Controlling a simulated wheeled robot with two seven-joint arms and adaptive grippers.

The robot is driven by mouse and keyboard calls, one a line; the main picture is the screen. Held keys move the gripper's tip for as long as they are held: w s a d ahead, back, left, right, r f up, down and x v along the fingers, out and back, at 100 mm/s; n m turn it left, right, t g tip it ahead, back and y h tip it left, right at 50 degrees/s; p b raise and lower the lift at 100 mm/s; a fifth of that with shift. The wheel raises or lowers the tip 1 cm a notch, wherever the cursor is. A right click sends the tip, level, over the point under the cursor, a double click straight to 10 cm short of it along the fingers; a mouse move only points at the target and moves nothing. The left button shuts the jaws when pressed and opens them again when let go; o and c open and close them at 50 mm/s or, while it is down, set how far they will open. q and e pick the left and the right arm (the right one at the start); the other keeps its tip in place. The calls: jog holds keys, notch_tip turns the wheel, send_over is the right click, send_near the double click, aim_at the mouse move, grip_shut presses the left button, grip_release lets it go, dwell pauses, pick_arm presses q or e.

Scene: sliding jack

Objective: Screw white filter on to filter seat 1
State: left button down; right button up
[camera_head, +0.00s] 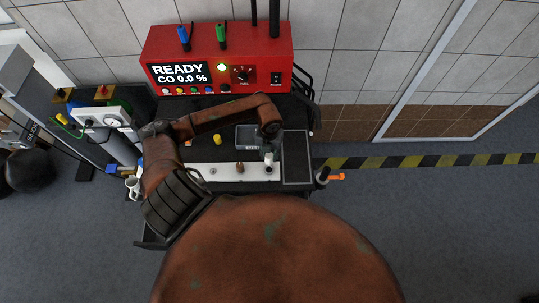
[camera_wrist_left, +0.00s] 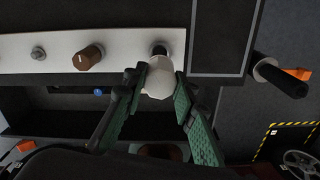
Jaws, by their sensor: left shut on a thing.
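My left gripper (camera_head: 268,154) reaches over the right part of the bench, beside a white strip (camera_head: 195,172). In the left wrist view its two green fingers (camera_wrist_left: 160,78) are shut on the rounded white filter (camera_wrist_left: 158,84). The filter also shows small and pale in the head view (camera_head: 268,160). A dark round fitting (camera_wrist_left: 160,49) on the strip lies right by the filter. It may be a filter seat, but no number is legible. I cannot tell whether filter and fitting touch. My right gripper is out of view.
The strip also carries a brown knob (camera_wrist_left: 88,57) and a small grey fitting (camera_wrist_left: 38,53). A red machine (camera_head: 220,58) reading READY stands behind. A yellow object (camera_head: 217,139) and a grey tray (camera_head: 246,131) are near my arm. A black-handled part (camera_wrist_left: 282,78) projects at the right.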

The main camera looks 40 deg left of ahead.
aim_at(269, 163)
pick_arm(q)
jog(key=shift+f+b, duration=0.7)
jog(key=shift+f, duration=0.1)
notch_tip(269, 163, down, 4)
jog(key=b, duration=0.2)
jog(key=shift+r+b, duration=0.15)
jog(key=shift+b, duration=0.25)
jog(key=shift+f, duration=0.25)
jog(key=shift+b, duration=0.35)
jog(key=shift+f+b, duration=0.7)
jog(key=shift+f, duration=0.2)
dwell(0.4)
